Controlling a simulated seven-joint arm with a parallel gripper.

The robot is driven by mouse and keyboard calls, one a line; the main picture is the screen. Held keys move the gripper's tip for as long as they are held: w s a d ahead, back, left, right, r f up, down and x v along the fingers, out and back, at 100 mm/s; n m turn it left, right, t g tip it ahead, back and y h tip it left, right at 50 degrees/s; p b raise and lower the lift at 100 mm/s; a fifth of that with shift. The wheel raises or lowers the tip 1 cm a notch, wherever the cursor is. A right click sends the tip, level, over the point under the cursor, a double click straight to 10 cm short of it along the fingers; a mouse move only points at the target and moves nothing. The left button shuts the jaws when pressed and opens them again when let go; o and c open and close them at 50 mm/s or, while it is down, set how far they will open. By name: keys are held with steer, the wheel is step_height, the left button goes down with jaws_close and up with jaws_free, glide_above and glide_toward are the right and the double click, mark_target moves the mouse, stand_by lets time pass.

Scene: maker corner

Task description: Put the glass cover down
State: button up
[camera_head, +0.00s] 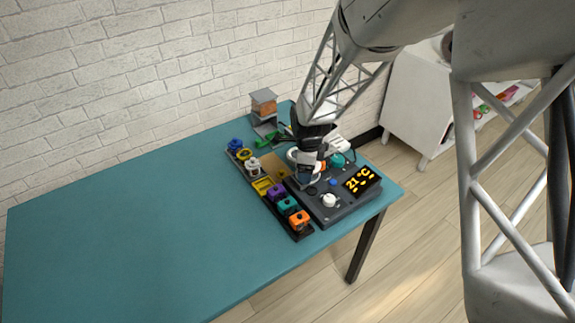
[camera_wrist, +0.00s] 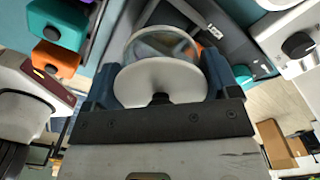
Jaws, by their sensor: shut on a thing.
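The glass cover (camera_wrist: 152,43) shows in the wrist view as a clear round shell with a pale disc and a small black knob at the near side. My gripper (camera_wrist: 160,76) is shut on it, with one blue finger at each side. In the head view my gripper (camera_head: 309,168) is low over the back left part of a dark control panel (camera_head: 312,208). There the cover is mostly hidden by my gripper. I cannot tell whether the cover touches the surface below.
The panel carries a lit display (camera_head: 358,181) reading 21 °C and a white knob (camera_head: 329,200). A dark tray (camera_head: 301,236) with several coloured pieces runs along its left. A grey and orange box-like piece (camera_head: 264,103) stands behind. The left of the teal table (camera_head: 130,225) is clear.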

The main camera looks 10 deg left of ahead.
steer(key=w+a+r+n, duration=0.2)
steer(key=w+a+n, duration=0.2)
steer(key=w+a, duration=0.7)
steer(key=a, duration=0.4)
steer(key=shift+w, duration=0.15)
steer(key=shift+a, duration=0.1)
glide_above(269, 162)
steer(key=shift+f, duration=3.05)
steer(key=shift+f, duration=0.1)
steer(key=shift+f, duration=1.8)
steer(key=shift+f, duration=0.1)
steer(key=o, duration=0.8)
